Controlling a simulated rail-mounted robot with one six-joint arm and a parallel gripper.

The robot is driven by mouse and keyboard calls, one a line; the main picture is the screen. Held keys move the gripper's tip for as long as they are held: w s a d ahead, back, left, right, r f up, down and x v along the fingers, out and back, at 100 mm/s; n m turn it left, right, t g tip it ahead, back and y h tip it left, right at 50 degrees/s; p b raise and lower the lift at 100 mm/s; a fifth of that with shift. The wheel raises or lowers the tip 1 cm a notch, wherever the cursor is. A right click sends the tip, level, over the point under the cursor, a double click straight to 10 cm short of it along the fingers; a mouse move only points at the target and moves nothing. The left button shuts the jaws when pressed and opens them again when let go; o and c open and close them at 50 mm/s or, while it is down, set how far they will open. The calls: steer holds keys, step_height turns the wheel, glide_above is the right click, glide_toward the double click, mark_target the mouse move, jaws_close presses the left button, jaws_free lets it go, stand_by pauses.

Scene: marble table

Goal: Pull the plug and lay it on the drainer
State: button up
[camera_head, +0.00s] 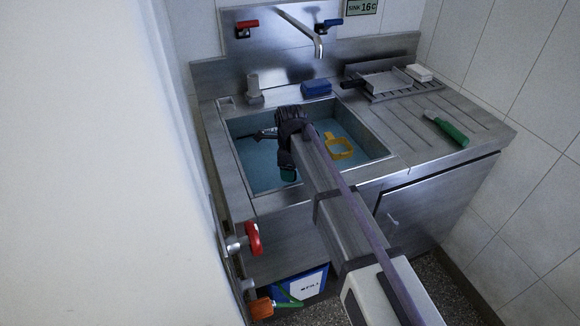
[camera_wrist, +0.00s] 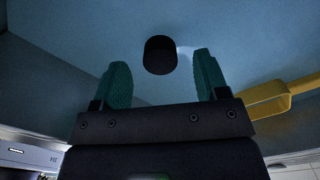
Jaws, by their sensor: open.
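A black round plug (camera_wrist: 160,55) shows in the wrist view against the blue sink floor, between and a little beyond my two green fingertips. My gripper (camera_wrist: 161,76) is open, with a gap on each side of the plug, and nothing is held. In the head view, my gripper (camera_head: 288,174) is over the left-middle of the water-filled steel sink (camera_head: 376,152), and my arm hides the plug. The ridged steel drainer (camera_head: 452,108) lies right of the sink. A rack (camera_head: 400,93) with a grey block on it stands at its back.
A yellow square-framed object (camera_head: 339,148) is in the sink, right of my gripper; a dark slim item (camera_head: 256,135) lies to its left. A green-handled tool (camera_head: 449,131) occupies the drainer's right side.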

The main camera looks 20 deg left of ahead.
step_height(320, 180, down, 6)
steer(key=b, duration=0.3)
steer(key=shift+r+b, duration=0.1)
steer(key=shift+b, duration=0.3)
steer(key=shift+r, duration=0.1)
steer(key=shift+c, duration=0.4)
steer(key=c, duration=1)
steer(key=shift+r+p, duration=1.8)
steer(key=shift+p, duration=0.1)
